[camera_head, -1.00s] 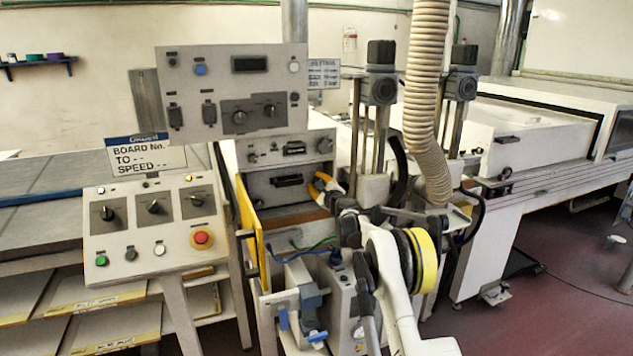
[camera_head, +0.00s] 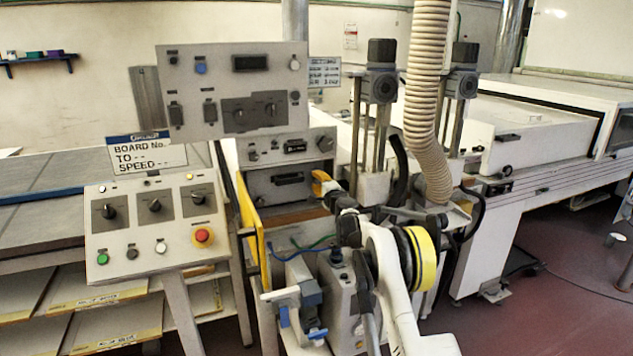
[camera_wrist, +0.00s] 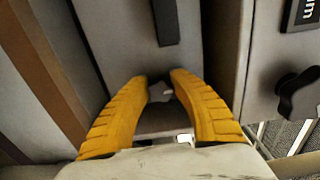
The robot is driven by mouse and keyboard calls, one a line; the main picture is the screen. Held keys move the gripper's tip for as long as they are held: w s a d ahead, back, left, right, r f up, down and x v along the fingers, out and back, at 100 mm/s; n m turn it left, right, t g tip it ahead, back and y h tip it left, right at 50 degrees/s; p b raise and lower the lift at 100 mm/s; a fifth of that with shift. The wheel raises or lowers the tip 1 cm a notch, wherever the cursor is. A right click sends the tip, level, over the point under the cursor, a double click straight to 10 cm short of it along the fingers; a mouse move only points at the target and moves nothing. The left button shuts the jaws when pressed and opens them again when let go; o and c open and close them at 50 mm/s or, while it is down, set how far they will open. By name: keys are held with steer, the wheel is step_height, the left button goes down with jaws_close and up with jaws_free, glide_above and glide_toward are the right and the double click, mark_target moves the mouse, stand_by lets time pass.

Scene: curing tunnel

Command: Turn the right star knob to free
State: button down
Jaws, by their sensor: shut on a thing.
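My gripper (camera_wrist: 162,82) has two curved yellow fingers, shut on a small star knob (camera_wrist: 160,91). Little of the knob shows between the fingertips, and its turned angle is hard to read. The knob sits on the grey lower front panel (camera_wrist: 120,22), beside a black bar handle (camera_wrist: 165,22). In the head view my gripper (camera_head: 322,184) is at the right end of this panel, right of the black handle (camera_head: 288,179). The fingers and wrist hide the knob there.
The unit above has a black knob (camera_head: 325,144), large at the right of the wrist view (camera_wrist: 299,92), close to the fingers. A yellow upright panel (camera_head: 250,225) stands at left. Posts and a ribbed hose (camera_head: 428,100) stand close at right.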

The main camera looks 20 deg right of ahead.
stand_by(0.4)
steer(key=c, duration=1.1)
jaws_free()
steer(key=s, duration=1.2)
